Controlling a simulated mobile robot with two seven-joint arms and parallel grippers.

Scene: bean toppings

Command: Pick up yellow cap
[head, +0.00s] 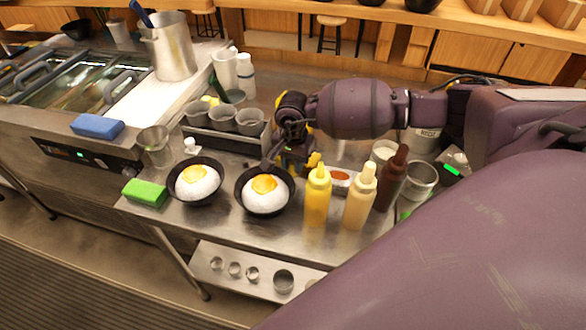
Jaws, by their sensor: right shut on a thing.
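My right gripper (284,158) reaches in from the right above the steel counter, just behind the right-hand black bowl. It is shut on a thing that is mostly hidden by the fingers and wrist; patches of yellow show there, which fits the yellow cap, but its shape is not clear. A yellow squeeze bottle (317,203) with a yellow nozzle top stands upright to the right of the gripper, in front of it. An orange-yellow tip (313,159) shows behind that bottle. My left gripper is not in view.
Two black bowls (180,200) hold white food with yellow tops. A cream bottle (358,205) and a brown bottle (392,180) stand at the right. Grey cups (222,117) sit in a holder behind. A green sponge (145,193) lies at the left edge; a blue sponge (97,126) lies farther left.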

